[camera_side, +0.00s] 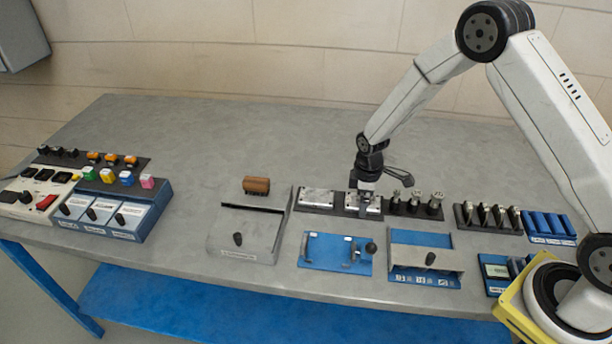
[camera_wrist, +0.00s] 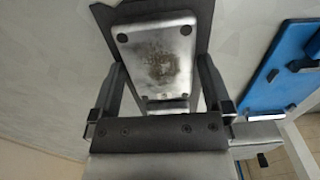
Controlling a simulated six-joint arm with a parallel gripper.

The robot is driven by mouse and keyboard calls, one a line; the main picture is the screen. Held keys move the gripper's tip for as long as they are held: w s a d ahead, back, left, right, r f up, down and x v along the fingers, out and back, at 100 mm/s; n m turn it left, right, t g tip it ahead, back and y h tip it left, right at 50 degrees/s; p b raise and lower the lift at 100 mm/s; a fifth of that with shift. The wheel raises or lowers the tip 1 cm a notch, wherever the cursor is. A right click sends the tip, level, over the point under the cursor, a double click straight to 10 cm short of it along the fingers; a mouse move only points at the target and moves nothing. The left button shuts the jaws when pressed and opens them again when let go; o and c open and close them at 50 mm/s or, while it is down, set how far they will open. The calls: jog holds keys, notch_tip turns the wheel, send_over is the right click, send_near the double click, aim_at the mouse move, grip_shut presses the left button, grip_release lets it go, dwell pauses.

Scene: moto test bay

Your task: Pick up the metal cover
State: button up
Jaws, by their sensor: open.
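Two silver metal covers lie side by side in a dark holder (camera_side: 337,212) on the grey bench, the left cover (camera_side: 317,196) and the right cover (camera_side: 374,207). My gripper (camera_side: 365,190) points down over the right cover and hides part of it. In the wrist view a metal cover (camera_wrist: 157,52) with a worn, stained middle lies on a dark base. My gripper (camera_wrist: 160,78) is open, with one finger on each side of the cover's near part. Its palm hides what lies nearest. I cannot tell whether the fingers touch the cover.
Upright metal parts (camera_side: 414,201) stand just right of the holder. A blue plate with handles (camera_side: 325,250) lies in front; its blue surface shows in the wrist view (camera_wrist: 283,68). A grey fixture with a knob (camera_side: 245,240) is at left. The bench behind is clear.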

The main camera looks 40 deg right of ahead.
jog(key=c, duration=1.1)
jog(key=shift+r, duration=0.15)
jog(key=shift+r, duration=0.7)
jog(key=s+r, duration=1.1)
jog(key=s, duration=0.3)
jog(key=shift+a+r, duration=0.2)
jog(key=shift+a, duration=0.1)
jog(key=shift+w+a, duration=0.1)
